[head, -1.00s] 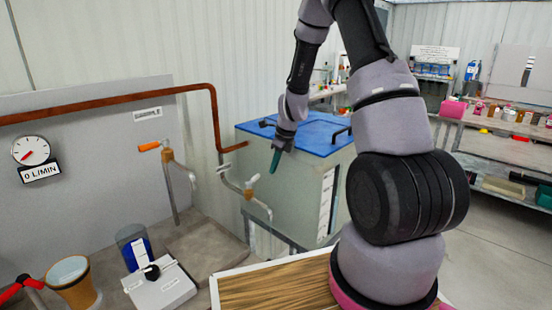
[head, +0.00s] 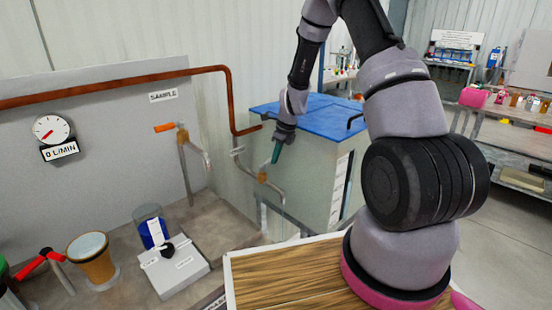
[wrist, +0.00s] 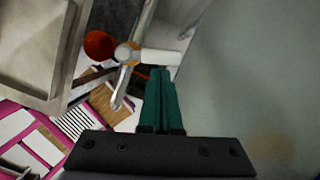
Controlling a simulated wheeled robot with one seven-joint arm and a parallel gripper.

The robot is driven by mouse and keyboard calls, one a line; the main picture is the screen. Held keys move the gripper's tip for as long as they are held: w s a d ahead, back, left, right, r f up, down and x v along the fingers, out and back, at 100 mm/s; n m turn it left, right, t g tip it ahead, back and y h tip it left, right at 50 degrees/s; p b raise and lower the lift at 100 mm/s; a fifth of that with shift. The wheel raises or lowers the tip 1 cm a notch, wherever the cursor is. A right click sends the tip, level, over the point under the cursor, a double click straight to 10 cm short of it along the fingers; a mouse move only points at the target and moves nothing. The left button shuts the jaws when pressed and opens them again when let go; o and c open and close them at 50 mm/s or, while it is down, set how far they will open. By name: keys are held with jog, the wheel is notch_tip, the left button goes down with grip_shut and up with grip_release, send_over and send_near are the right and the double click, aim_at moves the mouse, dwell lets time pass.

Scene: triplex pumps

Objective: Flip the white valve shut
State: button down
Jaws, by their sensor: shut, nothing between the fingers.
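The white valve has a brass body (head: 262,177) on a thin grey pipe in front of the blue-topped tank. In the wrist view its white handle (wrist: 161,57) points right from the round brass body (wrist: 127,53). In the head view the handle is mostly hidden by my fingers. My gripper (head: 274,160) points down just above the valve, with teal fingers together and nothing between them. In the wrist view the fingertips (wrist: 160,72) lie right at the handle's lower edge. I cannot tell whether they touch it.
The tank (head: 312,165) stands close behind and right of the valve. A second valve with an orange handle (head: 165,127) is to the left. A dial (head: 51,129) above a "0 L/MIN" sign hangs on the panel. A copper pipe (head: 120,78) runs above.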

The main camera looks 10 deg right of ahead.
jog(key=shift+w+a+n, duration=0.1)
jog(key=shift+w+n, duration=0.3)
jog(key=shift+n, duration=0.5)
jog(key=n, duration=0.2)
jog(key=w+a+n+g, duration=0.1)
jog(key=n, duration=0.1)
jog(key=w+a+n+g, duration=0.1)
jog(key=n, duration=0.1)
jog(key=shift+w+y, duration=0.2)
jog(key=shift+y, duration=0.2)
jog(key=a+n, duration=0.1)
jog(key=n, duration=0.1)
jog(key=a+n+g, duration=0.1)
jog(key=n, duration=0.1)
jog(key=w+n, duration=0.1)
jog(key=n, duration=0.1)
jog(key=shift+a+g, duration=0.3)
jog(key=shift+a, duration=0.3)
jog(key=v, duration=1)
jog(key=shift+r, duration=0.4)
